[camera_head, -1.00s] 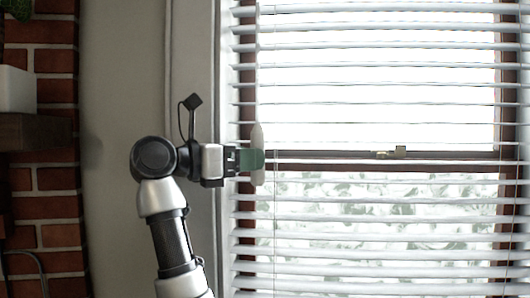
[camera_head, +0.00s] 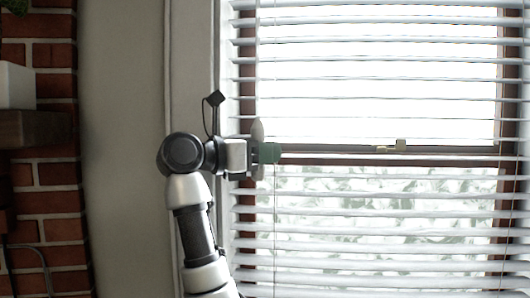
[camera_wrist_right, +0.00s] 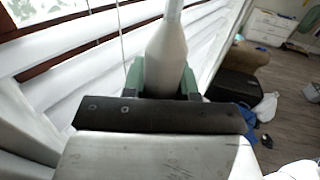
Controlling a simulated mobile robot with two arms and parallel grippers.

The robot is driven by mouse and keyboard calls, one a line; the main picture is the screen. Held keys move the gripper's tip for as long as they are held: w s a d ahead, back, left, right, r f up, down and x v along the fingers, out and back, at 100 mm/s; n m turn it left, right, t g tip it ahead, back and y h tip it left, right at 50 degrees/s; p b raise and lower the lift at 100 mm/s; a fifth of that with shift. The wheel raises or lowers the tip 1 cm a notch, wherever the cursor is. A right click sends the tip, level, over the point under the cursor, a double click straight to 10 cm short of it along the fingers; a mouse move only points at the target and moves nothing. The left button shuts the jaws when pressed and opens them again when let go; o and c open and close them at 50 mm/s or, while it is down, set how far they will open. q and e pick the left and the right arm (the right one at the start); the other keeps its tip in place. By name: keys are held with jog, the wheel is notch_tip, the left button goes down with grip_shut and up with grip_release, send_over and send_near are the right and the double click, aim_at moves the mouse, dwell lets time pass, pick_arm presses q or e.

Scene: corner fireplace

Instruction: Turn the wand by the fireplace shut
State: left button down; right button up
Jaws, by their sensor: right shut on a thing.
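The pale tapered wand (camera_head: 257,131) hangs upright at the left edge of the window blind (camera_head: 380,220). The blind's white slats are open, with bright light and foliage showing between them. My right gripper (camera_head: 267,153), with green fingers, is shut on the wand. In the right wrist view the wand (camera_wrist_right: 166,58) stands between the two green fingers of the gripper (camera_wrist_right: 163,78), and the gripper's dark body hides its lower end. My left gripper is not in view.
A brick wall (camera_head: 45,160) with a wooden mantel (camera_head: 35,128) and a white box (camera_head: 16,86) stands at the left. The right wrist view shows a dark seat (camera_wrist_right: 235,88), a white dresser (camera_wrist_right: 272,28) and open wooden floor.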

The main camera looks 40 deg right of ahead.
jog(key=shift+w+a+n+t+y+b, duration=0.15)
jog(key=shift+w+n+t+y+b, duration=0.15)
jog(key=shift+n+t+y+b, duration=2.05)
jog(key=shift+w+a+n+t+y+b, duration=0.25)
jog(key=shift+n+t+y+b, duration=0.65)
jog(key=shift+n+t+b, duration=2.85)
jog(key=shift+w+a+n+t+y+b, duration=0.1)
jog(key=shift+w+n+t+y+b, duration=0.25)
jog(key=shift+n+t+y+b, duration=2.75)
jog(key=m+t+h+p, duration=0.2)
jog(key=p, duration=0.1)
jog(key=shift+t+h, duration=0.3)
jog(key=shift+h, duration=0.05)
jog(key=o, duration=0.9)
jog(key=shift+s, duration=0.1)
